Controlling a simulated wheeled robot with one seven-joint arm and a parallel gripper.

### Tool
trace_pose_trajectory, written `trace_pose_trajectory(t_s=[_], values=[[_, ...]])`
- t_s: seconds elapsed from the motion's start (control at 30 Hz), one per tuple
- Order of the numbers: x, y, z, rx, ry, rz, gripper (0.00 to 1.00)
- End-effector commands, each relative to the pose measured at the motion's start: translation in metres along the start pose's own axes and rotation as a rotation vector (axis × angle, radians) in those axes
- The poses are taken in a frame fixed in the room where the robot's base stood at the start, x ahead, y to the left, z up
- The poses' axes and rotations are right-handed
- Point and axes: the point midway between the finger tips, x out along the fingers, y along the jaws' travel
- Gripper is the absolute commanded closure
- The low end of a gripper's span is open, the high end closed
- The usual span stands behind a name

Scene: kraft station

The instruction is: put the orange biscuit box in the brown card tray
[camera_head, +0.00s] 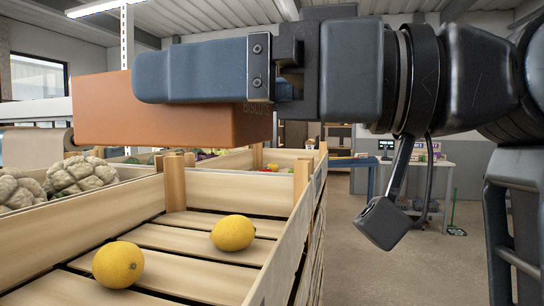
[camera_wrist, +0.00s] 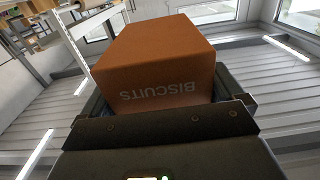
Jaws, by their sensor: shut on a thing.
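The orange biscuit box (camera_head: 172,118) is held in the air by my gripper (camera_head: 205,72), above the wooden crates in the head view. My gripper is shut on it, with one dark finger across its near side. In the wrist view the box (camera_wrist: 155,62) sits between the two fingers, and the word BISCUITS on its end face reads upside down. In the wrist view my gripper (camera_wrist: 158,105) shows the dark palm in front of the box. I see no brown card tray that I can make out in either view.
A slatted wooden crate (camera_head: 283,247) below holds two lemons (camera_head: 118,264), (camera_head: 233,232). Pale knobbly vegetables (camera_head: 80,177) lie at the left. A brown roll (camera_head: 38,146) is behind them. Open floor (camera_head: 400,265) and a counter (camera_head: 430,178) are at the right.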

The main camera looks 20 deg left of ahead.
Motion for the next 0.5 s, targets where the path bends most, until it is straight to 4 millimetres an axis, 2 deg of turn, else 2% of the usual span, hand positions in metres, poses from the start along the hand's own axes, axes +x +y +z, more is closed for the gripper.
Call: trace_pose_trajectory(t_s=[0.1, 0.2, 0.33, 0.5], values=[[-0.001, 0.019, 0.01, 0.003, 0.001, 0.002, 0.44], [-0.002, 0.027, 0.015, 0.001, 0.001, 0.001, 0.44], [-0.002, 0.03, 0.023, 0.001, 0.001, 0.0, 0.44], [-0.002, 0.029, 0.048, 0.003, 0.001, 0.0, 0.44]])
